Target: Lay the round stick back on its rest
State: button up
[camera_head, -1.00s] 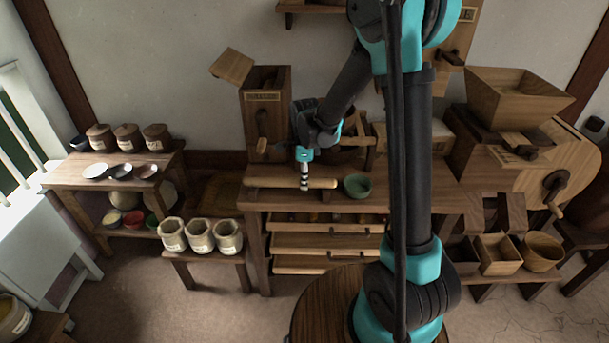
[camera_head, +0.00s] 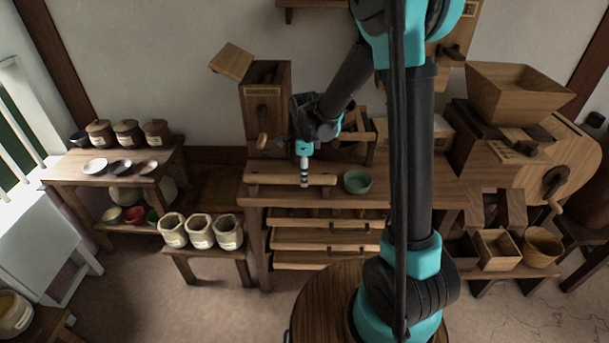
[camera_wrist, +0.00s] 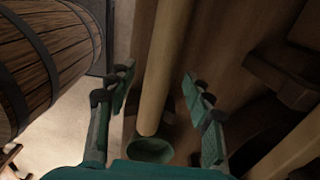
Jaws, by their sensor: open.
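The round stick (camera_head: 275,179) is a long pale wooden rod lying level, left to right, along the front of the bench top. My gripper (camera_head: 304,184) points down at the stick's middle. In the wrist view the stick (camera_wrist: 166,60) runs between the fingers of my open gripper (camera_wrist: 157,80), with a visible gap on each side.
A green bowl (camera_head: 357,182) stands just right of the stick's right end; it also shows in the wrist view (camera_wrist: 150,150). A wooden box with a crank (camera_head: 265,110) stands behind the stick. Drawers (camera_head: 325,238) stick out below the bench front.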

notch_tip(320, 180, up, 11)
jog(key=s+d+f+n+t, duration=0.2)
jog(key=s+d+f+n, duration=0.2)
jog(key=s+d+n, duration=0.5)
jog(key=s+d+f+n+t, duration=0.2)
jog(key=s+d+f+n, duration=0.2)
jog(key=s+d+n, duration=0.5)
jog(key=shift+s+d, duration=0.25)
jog(key=shift+s, duration=0.3)
dwell(0.7)
